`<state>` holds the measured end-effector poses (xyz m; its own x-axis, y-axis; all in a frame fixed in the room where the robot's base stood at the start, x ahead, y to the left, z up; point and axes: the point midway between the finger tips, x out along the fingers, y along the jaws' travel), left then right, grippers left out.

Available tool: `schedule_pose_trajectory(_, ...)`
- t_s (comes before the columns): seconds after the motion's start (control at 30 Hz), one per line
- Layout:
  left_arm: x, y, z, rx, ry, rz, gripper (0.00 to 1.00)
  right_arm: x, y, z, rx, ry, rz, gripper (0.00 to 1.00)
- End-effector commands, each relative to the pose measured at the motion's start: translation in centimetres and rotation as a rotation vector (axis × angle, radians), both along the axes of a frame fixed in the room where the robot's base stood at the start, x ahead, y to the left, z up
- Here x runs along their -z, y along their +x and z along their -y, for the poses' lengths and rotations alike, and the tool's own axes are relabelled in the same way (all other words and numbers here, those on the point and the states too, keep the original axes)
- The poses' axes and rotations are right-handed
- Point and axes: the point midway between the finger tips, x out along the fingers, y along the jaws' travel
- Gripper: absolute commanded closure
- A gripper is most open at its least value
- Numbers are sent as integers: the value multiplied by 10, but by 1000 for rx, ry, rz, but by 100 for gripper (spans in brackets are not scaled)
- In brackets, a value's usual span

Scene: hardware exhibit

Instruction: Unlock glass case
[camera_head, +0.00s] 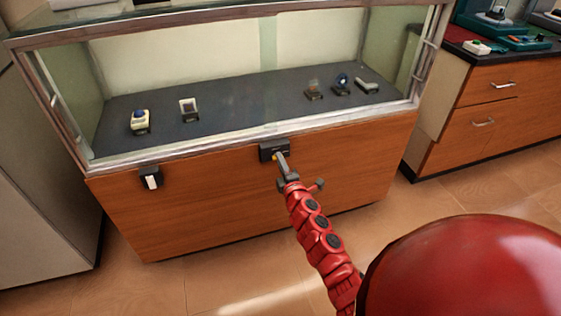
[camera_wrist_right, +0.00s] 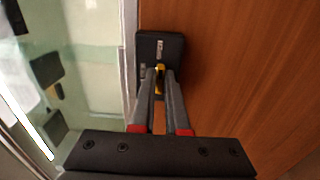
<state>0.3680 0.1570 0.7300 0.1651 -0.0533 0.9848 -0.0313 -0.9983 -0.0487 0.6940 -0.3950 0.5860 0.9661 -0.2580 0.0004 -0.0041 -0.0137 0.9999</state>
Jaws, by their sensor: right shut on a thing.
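The glass case (camera_head: 120,161) has a metal frame and a wooden base and holds several small devices on a dark floor. A black lock box (camera_head: 268,149) is on the wooden front just under the glass; it also shows in the right wrist view (camera_wrist_right: 172,47). My right gripper (camera_head: 281,160) reaches this box. In the right wrist view its fingers (camera_wrist_right: 160,80) are shut on a small yellow thing, likely a key (camera_wrist_right: 159,72), at the box's face. Whether the key is inserted is hidden by the fingers. My left gripper is not in view.
A black box with a white front (camera_head: 151,181) is mounted on the wood to the left. A wooden drawer cabinet (camera_head: 490,105) stands at right with devices on top. A pale cabinet (camera_head: 40,190) stands at left. The tiled floor between is clear.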

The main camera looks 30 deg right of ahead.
Motion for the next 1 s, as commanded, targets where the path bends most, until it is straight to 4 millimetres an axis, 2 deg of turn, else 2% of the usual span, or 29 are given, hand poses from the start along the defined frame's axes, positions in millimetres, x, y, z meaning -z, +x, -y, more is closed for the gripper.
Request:
schedule_pose_trajectory(0.3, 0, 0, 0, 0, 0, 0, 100, 1, 0, 0, 0, 3, 0, 100)
schedule_pose_trajectory(0.33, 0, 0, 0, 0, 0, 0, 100, 1, 0, 0, 1, 3, 0, 86)
schedule_pose_trajectory(0.5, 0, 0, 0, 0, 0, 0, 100, 1, 0, 0, 1, 2, 0, 57)
schedule_pose_trajectory(0.83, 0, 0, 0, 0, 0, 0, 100, 1, -3, 0, 1, 0, -1, 57)
schedule_pose_trajectory(1.0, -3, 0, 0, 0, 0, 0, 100, 1, -21, -4, 3, 0, -3, 57)
